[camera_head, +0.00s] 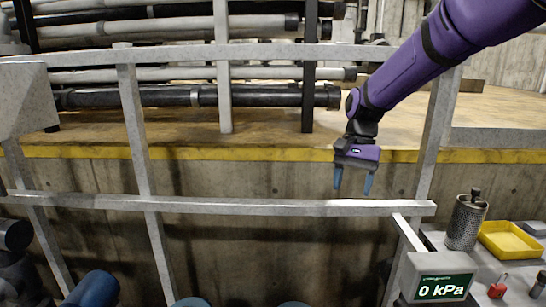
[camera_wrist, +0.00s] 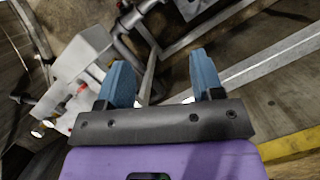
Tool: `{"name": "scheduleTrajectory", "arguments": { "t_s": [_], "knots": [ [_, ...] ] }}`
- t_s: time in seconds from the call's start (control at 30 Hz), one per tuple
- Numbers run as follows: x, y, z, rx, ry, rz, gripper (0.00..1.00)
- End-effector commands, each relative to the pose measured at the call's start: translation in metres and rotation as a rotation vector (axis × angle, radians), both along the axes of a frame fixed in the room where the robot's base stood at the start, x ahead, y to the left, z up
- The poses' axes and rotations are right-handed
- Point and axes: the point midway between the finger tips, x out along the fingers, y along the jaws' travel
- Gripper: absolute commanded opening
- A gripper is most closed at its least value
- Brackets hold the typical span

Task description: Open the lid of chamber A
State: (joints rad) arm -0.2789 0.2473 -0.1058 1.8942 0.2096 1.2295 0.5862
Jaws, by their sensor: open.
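My gripper (camera_head: 352,187) hangs from my purple arm with its two blue fingers pointing down, apart and empty. In the head view it appears in front of the concrete wall, just above the horizontal rail. In the wrist view my gripper (camera_wrist: 160,75) also shows its blue fingers spread with nothing between them. No lid marked chamber A can be made out in either view. Blue rounded shapes, one of them at the lower left (camera_head: 92,290), are cut off by the bottom edge of the head view. I cannot tell whether they belong to a chamber.
A grey metal railing (camera_head: 290,207) crosses the head view. At the lower right are a display reading 0 kPa (camera_head: 445,288), a perforated metal cylinder (camera_head: 465,225), a yellow tray (camera_head: 508,241) and a small red object (camera_head: 498,287). Pipes (camera_head: 190,95) are stacked behind.

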Motion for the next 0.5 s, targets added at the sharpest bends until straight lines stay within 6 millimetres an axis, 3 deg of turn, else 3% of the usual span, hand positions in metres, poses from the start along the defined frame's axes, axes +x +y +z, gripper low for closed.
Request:
{"name": "scheduleTrajectory", "arguments": {
  "t_s": [0.2,0.5],
  "knots": [
    [-0.048,-0.033,0.045,0.022,-0.146,0.080,0.61],
    [-0.119,-0.070,0.082,0.011,-0.341,0.199,0.61]
  ]
}}
